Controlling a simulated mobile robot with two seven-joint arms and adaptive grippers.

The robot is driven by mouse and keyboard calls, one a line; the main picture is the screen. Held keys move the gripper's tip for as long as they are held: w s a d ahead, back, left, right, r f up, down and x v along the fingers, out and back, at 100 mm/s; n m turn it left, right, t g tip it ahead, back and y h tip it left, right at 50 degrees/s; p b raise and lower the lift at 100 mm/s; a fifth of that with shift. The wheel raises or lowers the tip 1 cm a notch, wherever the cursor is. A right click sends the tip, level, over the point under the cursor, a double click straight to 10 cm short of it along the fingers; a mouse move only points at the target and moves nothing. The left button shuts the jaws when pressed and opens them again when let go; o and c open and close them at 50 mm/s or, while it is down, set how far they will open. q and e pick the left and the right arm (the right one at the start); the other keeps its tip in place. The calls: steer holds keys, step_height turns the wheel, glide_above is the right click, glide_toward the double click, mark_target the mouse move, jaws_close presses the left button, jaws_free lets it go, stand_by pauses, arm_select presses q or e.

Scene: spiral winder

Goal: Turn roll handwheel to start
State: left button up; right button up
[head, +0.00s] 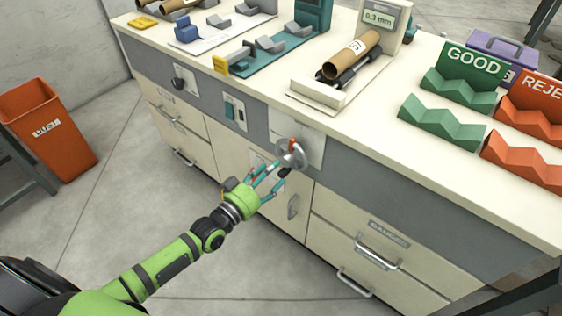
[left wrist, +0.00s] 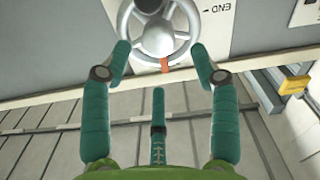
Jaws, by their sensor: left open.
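The roll handwheel (head: 291,157) is a grey spoked wheel on a pale plate on the bench front. In the head view an orange mark (head: 293,144) shows at its top and a dark knob (head: 285,172) near its bottom. The handwheel (left wrist: 182,40) also shows in the left wrist view, with its orange mark (left wrist: 164,66) towards me. A label reading END (left wrist: 218,9) is on the plate beside it. My left gripper (head: 270,178) is open, its teal fingers reaching to either side of the wheel's near edge. I cannot tell whether they touch it. My right gripper is out of view.
The bench front has another dark knob (head: 178,84), a switch panel (head: 234,112), drawers and a cupboard handle (head: 293,206). A cardboard roll (head: 351,55) sits on top, with green GOOD racks (head: 442,122) to the right. An orange bin (head: 45,128) stands left; the floor between is clear.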

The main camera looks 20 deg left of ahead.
mark_target(283, 162)
arm_select(q)
steer(key=x, duration=0.4)
steer(key=shift+w+d, duration=0.15)
steer(key=shift+w, duration=0.3)
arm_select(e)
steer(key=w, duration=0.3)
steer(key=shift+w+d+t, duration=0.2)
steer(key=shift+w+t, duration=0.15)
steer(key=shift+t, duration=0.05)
